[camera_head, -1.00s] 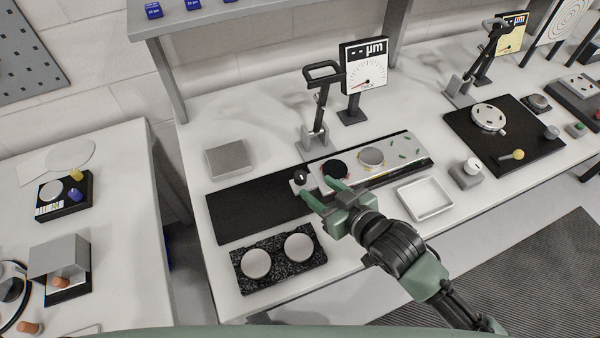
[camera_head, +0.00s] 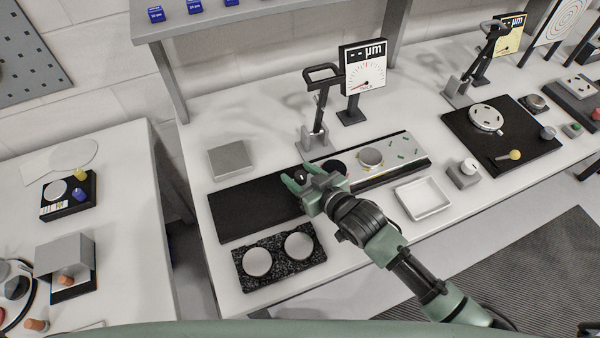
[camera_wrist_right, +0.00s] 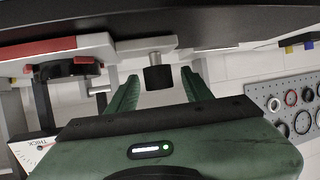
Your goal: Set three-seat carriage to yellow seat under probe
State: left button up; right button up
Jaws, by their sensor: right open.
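The three-seat carriage (camera_head: 415,158) is a long pale plate lying on a black rail. A dark disc (camera_head: 335,165) sits toward its left part, near the probe stand. A silver disc with a yellowish rim (camera_head: 370,157) sits right of it, and small green marks lie further right. The probe stand (camera_head: 314,138) with its lever handle stands behind the left part. My right gripper (camera_head: 298,176) is open at the carriage's left end. In the right wrist view a dark knob on a metal stem (camera_wrist_right: 158,77) shows between the open fingers, with gaps on both sides. The probe tip is hard to make out.
A dial display (camera_head: 364,70) reading dashes stands behind. A black block with two silver discs (camera_head: 280,285) lies in front of the rail. A white tray (camera_head: 424,205) and a grey knob block (camera_head: 463,173) are at right. A grey block (camera_head: 230,158) stands behind left.

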grip_shut()
dwell(1.4)
